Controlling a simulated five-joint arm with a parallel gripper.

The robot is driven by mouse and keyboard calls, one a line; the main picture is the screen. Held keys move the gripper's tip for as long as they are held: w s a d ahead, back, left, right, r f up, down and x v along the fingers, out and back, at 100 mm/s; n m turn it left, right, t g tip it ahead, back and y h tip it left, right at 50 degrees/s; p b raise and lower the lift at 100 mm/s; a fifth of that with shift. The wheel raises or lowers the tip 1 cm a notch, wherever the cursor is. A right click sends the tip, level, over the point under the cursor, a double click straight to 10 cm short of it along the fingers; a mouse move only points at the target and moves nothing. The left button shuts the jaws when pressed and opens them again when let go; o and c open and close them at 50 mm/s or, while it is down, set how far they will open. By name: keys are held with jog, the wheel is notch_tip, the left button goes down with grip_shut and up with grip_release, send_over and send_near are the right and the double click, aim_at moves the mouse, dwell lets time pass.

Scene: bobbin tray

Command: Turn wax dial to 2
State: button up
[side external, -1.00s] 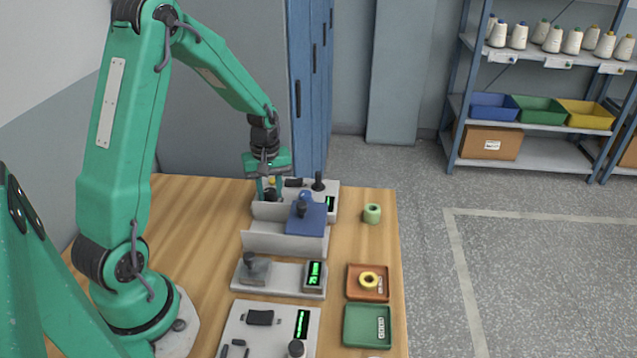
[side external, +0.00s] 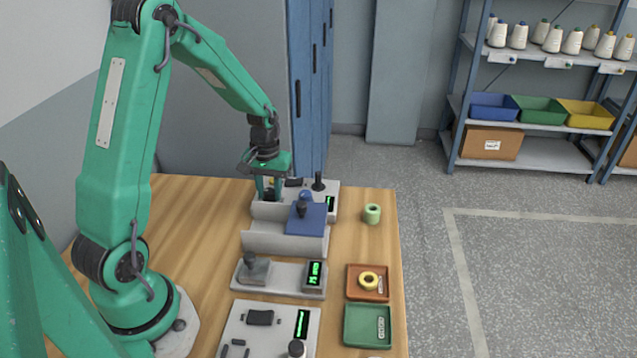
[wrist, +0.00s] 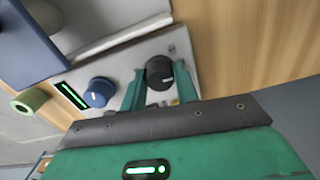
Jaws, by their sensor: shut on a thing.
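My gripper (side external: 268,194) reaches down onto the machine panel (side external: 331,187) at the far end of the table. In the wrist view my gripper (wrist: 159,82) has one finger on each side of a round black dial (wrist: 160,70) with a pale pointer mark, and is shut on it. I cannot read the dial's label or numbers. A blue knob (wrist: 98,92) and a green-lit display (wrist: 70,95) sit beside it on the same panel; the display is too small to read.
A dark upright knob (side external: 318,181) stands right of my gripper. A blue block (side external: 307,220) lies in front. Nearby are a green bobbin (side external: 372,213), a brown tray (side external: 354,288) with a yellow ring, and a green tray (side external: 350,325). The table's left part is clear.

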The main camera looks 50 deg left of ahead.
aim_at(269, 191)
jog(key=shift+r, duration=0.1)
jog(key=o, duration=1)
jog(key=shift+c, duration=0.2)
notch_tip(269, 191, up, 8)
jog(key=shift+f, duration=0.25)
jog(key=shift+r, duration=0.15)
